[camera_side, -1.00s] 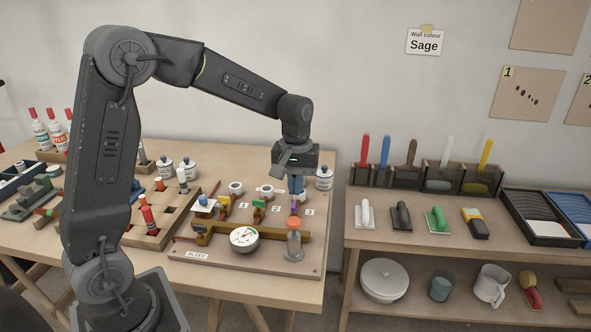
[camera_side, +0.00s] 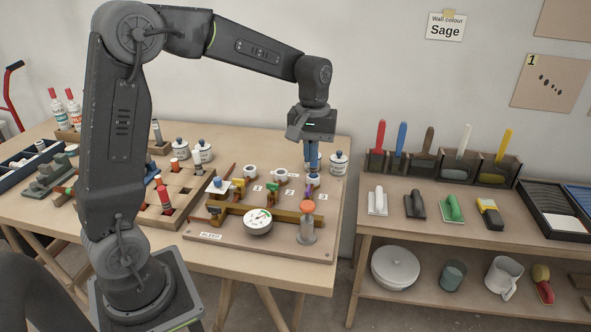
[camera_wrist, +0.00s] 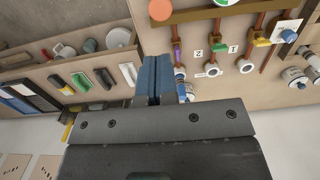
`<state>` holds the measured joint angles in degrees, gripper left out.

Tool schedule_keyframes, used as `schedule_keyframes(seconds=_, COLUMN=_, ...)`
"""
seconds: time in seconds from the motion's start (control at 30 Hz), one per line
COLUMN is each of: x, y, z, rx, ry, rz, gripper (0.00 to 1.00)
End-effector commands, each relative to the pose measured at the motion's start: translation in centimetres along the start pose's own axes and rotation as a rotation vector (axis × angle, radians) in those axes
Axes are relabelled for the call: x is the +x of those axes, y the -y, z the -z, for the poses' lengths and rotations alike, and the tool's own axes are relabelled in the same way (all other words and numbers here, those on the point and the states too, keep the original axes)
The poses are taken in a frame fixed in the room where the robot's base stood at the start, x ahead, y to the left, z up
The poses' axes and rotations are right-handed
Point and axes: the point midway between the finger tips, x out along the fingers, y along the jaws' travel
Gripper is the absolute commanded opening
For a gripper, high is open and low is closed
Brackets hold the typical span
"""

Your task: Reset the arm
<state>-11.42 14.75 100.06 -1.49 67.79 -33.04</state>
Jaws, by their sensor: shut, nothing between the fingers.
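My gripper (camera_side: 312,168) hangs from my bent arm above the right back part of the valve board (camera_side: 320,249). Its two blue fingers point down and are together, with nothing between them. In the wrist view my gripper (camera_wrist: 153,58) shows as two blue fingers side by side, empty. The purple valve handle (camera_side: 309,192) is below the fingertips, apart from them. It also shows in the wrist view (camera_wrist: 177,52), just beside the fingers.
A round gauge (camera_side: 258,221) and an orange-topped post (camera_side: 307,232) stand at the board's front. Lidded white jars (camera_side: 339,162) stand behind. A wooden tray (camera_side: 172,218) is left of the board. A tool shelf (camera_side: 388,239) stands to the right, across a gap.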

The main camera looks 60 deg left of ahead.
Motion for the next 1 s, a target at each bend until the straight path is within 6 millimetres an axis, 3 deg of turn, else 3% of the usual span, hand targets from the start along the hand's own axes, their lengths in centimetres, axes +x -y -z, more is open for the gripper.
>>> schedule_keyframes(seconds=0.17, x=-0.2, y=0.1, z=-0.3, rx=0.009, ry=-0.006, rz=-0.003, gripper=0.00)
schedule_keyframes(seconds=0.27, x=-1.2, y=0.3, z=-1.6, rx=0.053, ry=-0.034, rz=-0.019, gripper=0.00)
schedule_keyframes(seconds=0.43, x=-4.0, y=1.8, z=-6.3, rx=0.218, ry=-0.137, rz=-0.070, gripper=0.00)
schedule_keyframes(seconds=0.6, x=-5.4, y=4.2, z=-11.7, rx=0.414, ry=-0.262, rz=-0.118, gripper=0.00)
schedule_keyframes(seconds=0.8, x=-5.2, y=7.0, z=-16.9, rx=0.625, ry=-0.408, rz=-0.160, gripper=0.00)
schedule_keyframes(seconds=1.0, x=-4.2, y=8.6, z=-19.5, rx=0.750, ry=-0.498, rz=-0.176, gripper=0.00)
